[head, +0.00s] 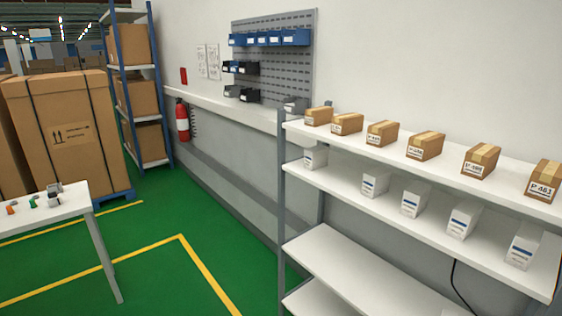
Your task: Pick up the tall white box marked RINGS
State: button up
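Several white boxes with dark blue bands stand in a row on the second shelf of the rack at the right. They show at the far end (315,158), along the middle (374,185), (414,202), (462,221), and at the near right (523,247). The print on them is too small to read, so I cannot tell which one is marked RINGS. My gripper is not in view.
Brown cartons with P-number labels (425,146) line the top shelf (508,178) above the white boxes. The lower shelf (360,268) looks bare. A white table (70,205) with small parts stands at the left. Green floor (160,270) between is clear.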

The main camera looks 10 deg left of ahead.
aim_at(315, 157)
jog(key=u, duration=0.4)
jog(key=i+j+z, duration=0.1)
jog(key=z, duration=0.35)
jog(key=i+j+z, duration=0.15)
jog(key=j, duration=0.2)
jog(key=i+j+z, duration=0.1)
jog(key=j, duration=0.25)
jog(key=i+j+z, duration=0.3)
jog(key=j, duration=0.45)
jog(key=i+j+z, duration=0.1)
jog(key=j, duration=0.3)
jog(key=i, duration=0.1)
